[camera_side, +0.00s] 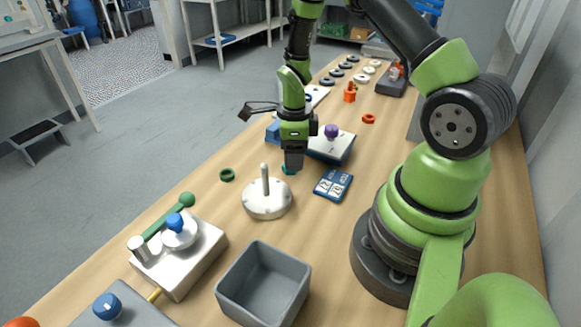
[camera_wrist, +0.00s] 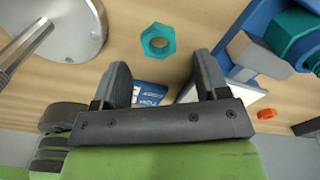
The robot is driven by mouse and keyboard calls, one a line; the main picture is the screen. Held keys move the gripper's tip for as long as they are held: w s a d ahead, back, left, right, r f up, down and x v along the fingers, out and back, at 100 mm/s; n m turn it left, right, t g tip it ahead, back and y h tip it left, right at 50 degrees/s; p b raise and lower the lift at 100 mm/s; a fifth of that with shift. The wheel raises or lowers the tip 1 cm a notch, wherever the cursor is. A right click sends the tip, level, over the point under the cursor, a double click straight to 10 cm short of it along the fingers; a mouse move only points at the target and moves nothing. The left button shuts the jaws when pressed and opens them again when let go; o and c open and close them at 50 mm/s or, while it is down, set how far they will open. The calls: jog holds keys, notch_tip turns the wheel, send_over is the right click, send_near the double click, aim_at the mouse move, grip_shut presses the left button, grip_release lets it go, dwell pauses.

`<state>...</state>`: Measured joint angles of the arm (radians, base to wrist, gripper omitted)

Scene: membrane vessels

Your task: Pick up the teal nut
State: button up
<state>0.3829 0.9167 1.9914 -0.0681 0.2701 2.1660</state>
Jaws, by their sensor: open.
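The teal nut (camera_wrist: 158,40) is a hexagonal ring lying flat on the wooden table in the wrist view, just beyond the fingertips and between their lines. In the side view only a sliver of the teal nut (camera_side: 288,170) shows under my gripper (camera_side: 293,166), which points down and hides the rest. In the wrist view my gripper (camera_wrist: 161,68) has its two dark fingers spread wide, with nothing between them. The nut looks apart from both fingers.
A white round base with a post (camera_side: 267,199) stands close by, in front of the nut. A blue card (camera_side: 333,185) lies to its right, a green ring (camera_side: 227,175) to its left. A blue stand with a teal part (camera_wrist: 297,35) is near the right finger. A grey bin (camera_side: 263,285) sits nearer the camera.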

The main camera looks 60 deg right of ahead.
jog(key=shift+f, duration=1.55)
jog(key=shift+c, duration=0.4)
jog(key=c, duration=0.9)
jog(key=shift+r, duration=0.1)
